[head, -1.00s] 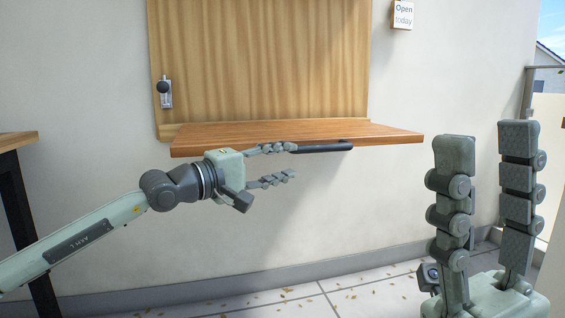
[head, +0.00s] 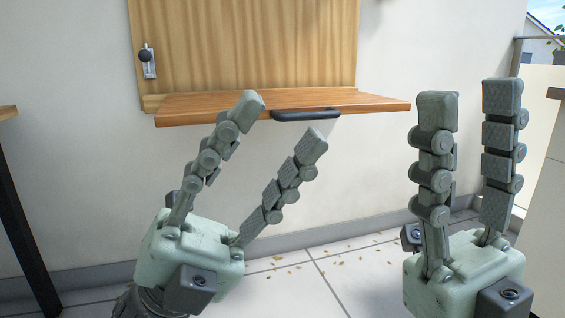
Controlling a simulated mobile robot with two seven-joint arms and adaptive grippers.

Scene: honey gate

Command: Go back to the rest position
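My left gripper (head: 283,118) is open and empty, its fingers pointing up and slightly right. It stands in front of the wooden shelf (head: 225,105), with its fingertips overlapping the shelf's front edge in the view. My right gripper (head: 469,88) is open and empty at the right, its fingers upright and spread apart. The shelf is level below a wooden board (head: 250,40) on the wall. The shelf's dark handle (head: 305,115) shows just right of the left gripper's left finger.
A dark latch (head: 148,60) is on the board's left side. A table with a dark leg (head: 20,225) stands at the left edge. A pale counter (head: 548,230) is at the right edge. The tiled floor (head: 340,270) has scattered brown bits.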

